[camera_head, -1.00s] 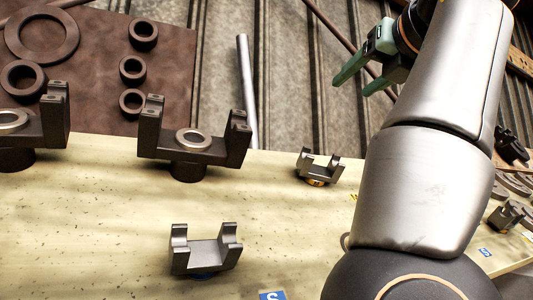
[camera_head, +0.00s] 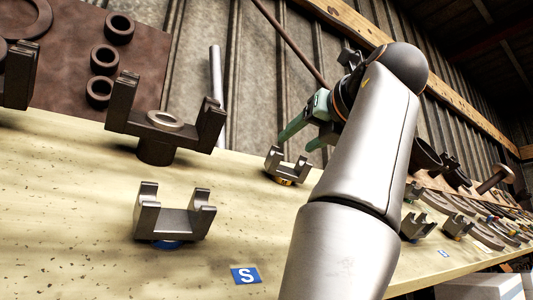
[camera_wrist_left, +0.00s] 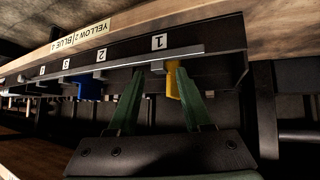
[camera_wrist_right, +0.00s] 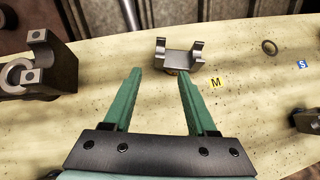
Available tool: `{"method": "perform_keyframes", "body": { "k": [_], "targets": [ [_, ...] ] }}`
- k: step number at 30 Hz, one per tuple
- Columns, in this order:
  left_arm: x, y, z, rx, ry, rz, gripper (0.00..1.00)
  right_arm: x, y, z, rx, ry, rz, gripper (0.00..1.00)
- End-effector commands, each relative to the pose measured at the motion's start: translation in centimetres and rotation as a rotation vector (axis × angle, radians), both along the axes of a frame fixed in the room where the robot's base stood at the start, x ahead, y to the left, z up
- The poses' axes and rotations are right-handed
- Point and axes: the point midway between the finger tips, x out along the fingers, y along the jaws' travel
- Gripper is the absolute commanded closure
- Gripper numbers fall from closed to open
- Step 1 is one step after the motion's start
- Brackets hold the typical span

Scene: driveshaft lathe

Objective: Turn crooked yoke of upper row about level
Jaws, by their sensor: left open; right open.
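A small grey U-shaped yoke (camera_head: 286,166) on a yellow base stands on the pale bench in the head view, just below my right gripper (camera_head: 305,137). The same yoke shows in the right wrist view (camera_wrist_right: 180,54), beyond the tips of my open right gripper (camera_wrist_right: 160,80) and apart from them. A larger grey yoke (camera_head: 173,219) on a blue base stands nearer in the head view. My left gripper (camera_wrist_left: 155,75) shows only in its wrist view, open in front of a dark rail with numbered tags, near a yellow piece (camera_wrist_left: 172,82). Which yoke is crooked I cannot tell.
A large dark yoke (camera_head: 160,125) with a ring stands at the bench's back left. A blue S label (camera_head: 246,275) and a yellow M label (camera_wrist_right: 216,83) lie on the bench. More yokes (camera_head: 417,227) stand right of my arm. A blue piece (camera_wrist_left: 89,88) is at the rail.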

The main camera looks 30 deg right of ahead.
Motion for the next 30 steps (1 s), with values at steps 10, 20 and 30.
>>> {"method": "perform_keyframes", "body": {
  "k": [10,20,30],
  "targets": [
    [0.2,0.1,1.8,-0.002,-0.012,0.004,0.50,6.8,-0.9,0.2,0.000,0.003,0.001,0.43],
    [-0.3,0.8,1.7,0.008,-0.004,0.018,0.50,9.9,-1.2,0.1,0.000,0.000,0.000,0.43],
    [-0.5,0.9,1.6,0.009,-0.001,0.022,0.50,10.0,-1.3,0.0,0.000,0.000,0.000,0.47]
  ]
}}
